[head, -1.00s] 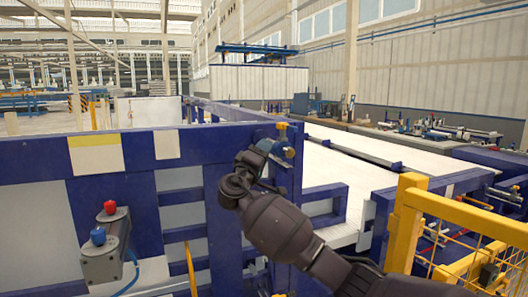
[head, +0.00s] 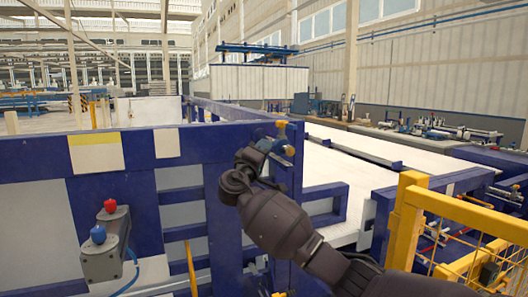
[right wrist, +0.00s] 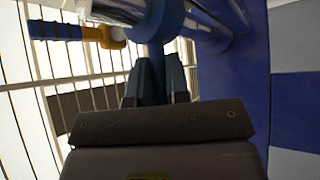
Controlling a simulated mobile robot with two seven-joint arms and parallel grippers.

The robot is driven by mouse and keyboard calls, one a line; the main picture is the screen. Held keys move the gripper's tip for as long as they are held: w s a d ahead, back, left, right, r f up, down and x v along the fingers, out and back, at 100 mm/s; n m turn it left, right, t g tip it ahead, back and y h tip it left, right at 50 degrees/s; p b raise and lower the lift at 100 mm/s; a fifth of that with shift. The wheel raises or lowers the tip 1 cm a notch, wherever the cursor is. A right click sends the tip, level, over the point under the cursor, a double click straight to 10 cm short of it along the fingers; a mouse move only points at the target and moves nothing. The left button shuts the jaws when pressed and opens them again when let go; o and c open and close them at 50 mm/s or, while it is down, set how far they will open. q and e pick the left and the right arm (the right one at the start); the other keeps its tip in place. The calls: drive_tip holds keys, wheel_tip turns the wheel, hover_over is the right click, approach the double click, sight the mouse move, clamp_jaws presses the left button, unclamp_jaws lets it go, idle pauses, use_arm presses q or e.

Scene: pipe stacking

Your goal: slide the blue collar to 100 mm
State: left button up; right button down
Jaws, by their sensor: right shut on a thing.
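The blue collar (right wrist: 168,20) shows at the top of the right wrist view, round a shiny metal rod (right wrist: 125,10). My right gripper (right wrist: 157,62) is shut on a narrow part below the collar's ring, which looks like part of the collar. In the head view my right gripper (head: 262,147) is at the top of the blue frame's near corner post, at small blue and orange fittings (head: 283,134). The wrist hides part of them, and any scale marks cannot be made out. My left gripper is out of view.
A blue frame (head: 130,148) with pale panels runs across the front. A grey box (head: 105,258) with a red and a blue button hangs on it at left. A yellow mesh guard (head: 450,225) stands at right. A blue and orange handle (right wrist: 75,32) lies near the collar.

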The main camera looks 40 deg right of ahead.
drive_tip(key=shift+w+d+b, duration=0.3)
drive_tip(key=shift+w+b, duration=0.25)
drive_tip(key=shift+w, duration=0.55)
drive_tip(key=shift+w+d+b, duration=0.25)
drive_tip(key=shift+w+b, duration=0.25)
drive_tip(key=shift+w, duration=0.55)
drive_tip(key=c, duration=1.2)
unclamp_jaws()
drive_tip(key=shift+c, duration=0.2)
drive_tip(key=shift+o, duration=0.7)
drive_tip(key=v, duration=1.1)
drive_tip(key=shift+r, duration=0.1)
